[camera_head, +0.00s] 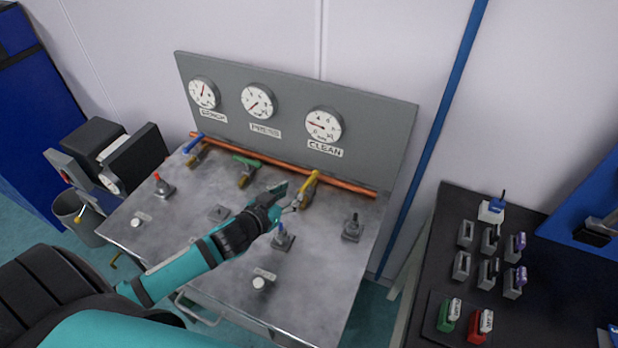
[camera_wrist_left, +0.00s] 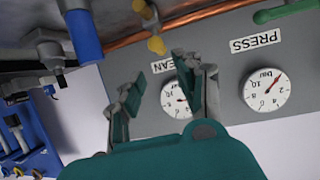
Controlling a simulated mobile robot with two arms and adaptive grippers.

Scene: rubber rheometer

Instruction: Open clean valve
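The clean valve has a yellow handle (camera_head: 312,181) on a brass body, below the gauge labelled CLEAN (camera_head: 323,125). In the left wrist view its yellow end (camera_wrist_left: 156,44) shows beyond the gap between my fingers, beside the copper pipe. My left gripper (camera_head: 287,198) is just left of and below the yellow handle. Its two fingers are apart with nothing between them in the left wrist view (camera_wrist_left: 160,76). I cannot tell whether a finger touches the handle. The CLEAN gauge (camera_wrist_left: 176,101) is partly hidden by a finger there. My right gripper is not in view.
A green handle (camera_head: 246,161) and a blue handle (camera_head: 192,143) sit further left along the copper pipe (camera_head: 347,184). A blue-topped switch (camera_head: 282,238) stands close to my gripper. A dark switch (camera_head: 352,228) is to the right. The grey gauge panel (camera_head: 384,125) rises behind.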

